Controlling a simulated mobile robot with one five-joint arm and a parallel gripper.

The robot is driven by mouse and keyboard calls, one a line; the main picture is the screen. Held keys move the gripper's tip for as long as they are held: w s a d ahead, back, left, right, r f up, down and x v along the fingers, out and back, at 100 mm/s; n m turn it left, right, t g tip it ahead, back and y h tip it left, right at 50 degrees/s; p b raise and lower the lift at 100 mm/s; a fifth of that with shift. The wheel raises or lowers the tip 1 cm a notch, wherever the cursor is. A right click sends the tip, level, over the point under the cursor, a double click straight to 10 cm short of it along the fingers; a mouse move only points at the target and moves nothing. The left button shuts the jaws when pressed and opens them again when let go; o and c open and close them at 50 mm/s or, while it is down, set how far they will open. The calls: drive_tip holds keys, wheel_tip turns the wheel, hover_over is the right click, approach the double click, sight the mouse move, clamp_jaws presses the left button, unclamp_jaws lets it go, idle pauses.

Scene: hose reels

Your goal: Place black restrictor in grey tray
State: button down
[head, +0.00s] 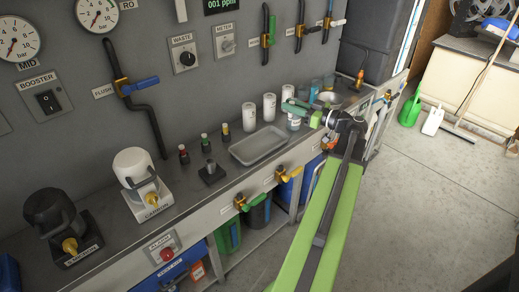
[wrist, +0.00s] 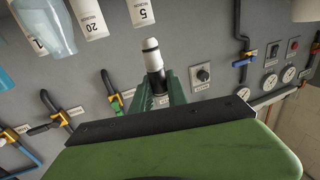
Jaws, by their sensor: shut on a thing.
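In the head view I cannot make out the held piece. The grey tray is shallow and looks empty on the bench; it is not clearly seen in the wrist view.
Several white cartridges (head: 269,107) stand behind and right of the tray. Small capped bottles (head: 205,144) and a dark square stand (head: 210,172) are on its left. Yellow-fitted valves (head: 240,203) line the bench's front edge. The panel wall rises behind.

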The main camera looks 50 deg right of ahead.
drive_tip(key=s+a+f+b, duration=0.2)
drive_tip(key=s+a+f, duration=0.1)
drive_tip(key=a, duration=0.4)
drive_tip(key=b, duration=0.7)
hover_over(260, 147)
wheel_tip(260, 147, down, 7)
wheel_tip(260, 147, down, 4)
drive_tip(key=b, duration=0.4)
drive_tip(key=shift+f, duration=0.15)
drive_tip(key=shift+r, duration=0.25)
drive_tip(key=shift+f, duration=0.15)
drive_tip(key=c, duration=1.3)
unclamp_jaws()
